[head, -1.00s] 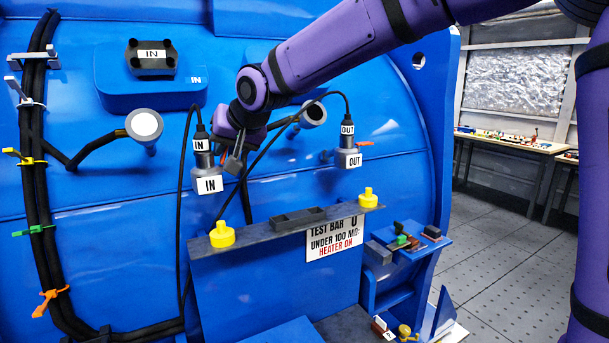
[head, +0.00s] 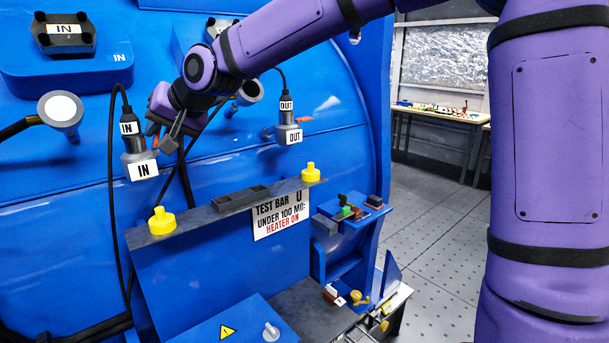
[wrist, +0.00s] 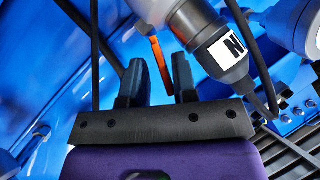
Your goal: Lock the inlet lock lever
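The inlet connector (head: 136,155), grey with white IN labels and a black cable, hangs in front of the blue shell at left in the head view. Its plug (wrist: 215,50) also shows in the wrist view. The inlet lock lever (wrist: 162,60) is a thin orange bar beside the plug in the wrist view. My gripper (wrist: 157,68) is open, with the lever between its two dark fingers near their tips; I see gaps on both sides. In the head view my gripper (head: 162,138) is just right of the inlet connector and mostly hides the lever.
The OUT connector (head: 289,133) with its own orange lever (head: 303,119) is to the right. Below is a dark ledge (head: 195,207) with yellow knobs and a test sign (head: 281,216). A black cable (wrist: 96,50) passes left of the fingers in the wrist view.

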